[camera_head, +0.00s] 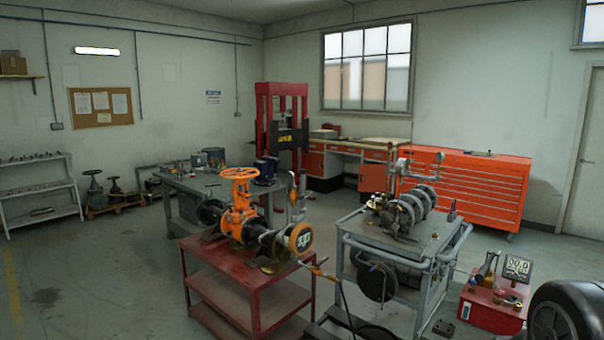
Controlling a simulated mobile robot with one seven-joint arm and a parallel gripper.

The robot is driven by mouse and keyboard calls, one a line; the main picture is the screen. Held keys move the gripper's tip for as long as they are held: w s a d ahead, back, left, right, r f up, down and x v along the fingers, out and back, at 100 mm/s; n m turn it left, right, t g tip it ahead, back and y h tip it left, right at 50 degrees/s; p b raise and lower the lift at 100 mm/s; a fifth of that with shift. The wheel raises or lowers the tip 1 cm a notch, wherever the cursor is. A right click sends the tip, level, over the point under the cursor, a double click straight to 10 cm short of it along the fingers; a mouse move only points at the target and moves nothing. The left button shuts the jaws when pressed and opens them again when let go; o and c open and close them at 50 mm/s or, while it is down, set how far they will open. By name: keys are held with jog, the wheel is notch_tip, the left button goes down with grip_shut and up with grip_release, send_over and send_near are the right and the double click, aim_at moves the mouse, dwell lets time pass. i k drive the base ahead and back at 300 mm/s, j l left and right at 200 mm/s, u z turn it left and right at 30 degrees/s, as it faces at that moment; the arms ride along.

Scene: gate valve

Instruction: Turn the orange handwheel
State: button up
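The orange handwheel (239,173) sits on top of the orange gate valve (238,218), lying about flat on its upright stem. The valve is mounted in a short pipe run on a red cart (227,293), left of the picture's middle. My gripper is not in this view.
A grey cart (359,226) with metal machinery stands right of the red cart, with a narrow gap between. A grey workbench (187,183) is behind. A red box with a display (490,308) is at lower right. Open floor (95,270) lies to the left.

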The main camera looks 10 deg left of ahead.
aim_at(239, 175)
jog(key=u, duration=0.9)
jog(key=i+j+u, duration=0.4)
jog(key=i, duration=0.7)
jog(key=i+u, duration=0.4)
jog(key=i, duration=0.75)
jog(key=i+u, duration=0.2)
jog(key=i, duration=1.4)
jog(key=i+z, duration=0.35)
jog(key=i+j+z, duration=0.1)
jog(key=i+z, duration=0.2)
jog(key=i, duration=0.2)
jog(key=i+j+z, duration=0.15)
jog(key=i+z, duration=0.2)
jog(key=i, duration=0.1)
